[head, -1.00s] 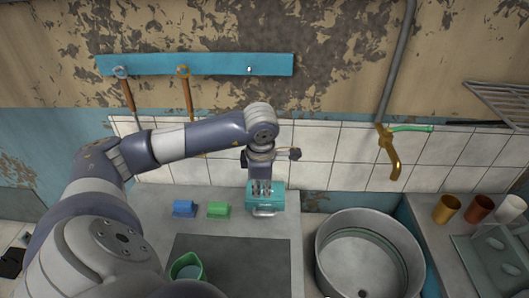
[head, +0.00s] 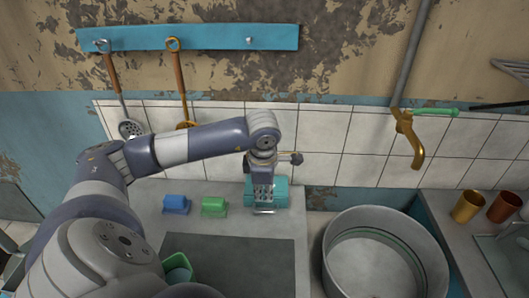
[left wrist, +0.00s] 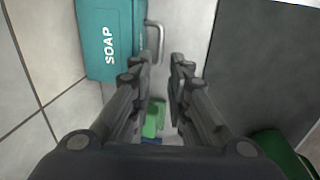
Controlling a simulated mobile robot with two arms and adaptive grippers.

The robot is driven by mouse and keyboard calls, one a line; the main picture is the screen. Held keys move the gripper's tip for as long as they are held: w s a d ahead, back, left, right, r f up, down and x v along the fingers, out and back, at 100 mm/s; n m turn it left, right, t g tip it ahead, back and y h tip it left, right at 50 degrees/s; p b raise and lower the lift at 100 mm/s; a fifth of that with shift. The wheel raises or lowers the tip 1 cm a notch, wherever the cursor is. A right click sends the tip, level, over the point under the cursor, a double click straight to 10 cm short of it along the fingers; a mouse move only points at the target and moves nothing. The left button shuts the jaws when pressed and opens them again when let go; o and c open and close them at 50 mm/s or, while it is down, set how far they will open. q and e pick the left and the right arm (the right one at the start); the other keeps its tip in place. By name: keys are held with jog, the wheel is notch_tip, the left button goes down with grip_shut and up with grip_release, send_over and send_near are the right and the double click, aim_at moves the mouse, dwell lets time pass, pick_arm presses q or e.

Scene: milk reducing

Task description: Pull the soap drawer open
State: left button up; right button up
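The soap box (head: 281,190) is teal and stands on the counter against the tiled wall. The left wrist view shows it with white SOAP lettering (left wrist: 109,46). Its metal drawer handle (left wrist: 158,38) projects from its front, and the drawer looks shut. My left gripper (left wrist: 160,62) is open and empty, with its fingertips close to the handle. The handle lies just beyond the gap between the fingers; I cannot tell whether they touch it. In the head view the left gripper (head: 263,200) covers part of the box front. My right gripper is not in view.
A blue block (head: 176,203) and a green block (head: 214,206) lie left of the box. A green cup (head: 178,268) is near the dark counter panel (head: 235,262). A large round metal basin (head: 385,255) stands to the right. Utensils hang on the wall above.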

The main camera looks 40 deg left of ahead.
aim_at(278, 202)
pick_arm(q)
jog(key=f, duration=0.3)
jog(key=w+f+p, duration=0.1)
jog(key=f, duration=0.2)
jog(key=a+f+p, duration=0.1)
jog(key=f, duration=0.2)
jog(key=shift+w+a+f, duration=0.1)
jog(key=shift+w+f, duration=0.1)
jog(key=shift+f, duration=0.25)
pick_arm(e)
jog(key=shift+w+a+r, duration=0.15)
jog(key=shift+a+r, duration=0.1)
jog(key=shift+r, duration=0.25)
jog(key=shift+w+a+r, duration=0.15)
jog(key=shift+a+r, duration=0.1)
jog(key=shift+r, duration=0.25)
pick_arm(q)
grip_shut()
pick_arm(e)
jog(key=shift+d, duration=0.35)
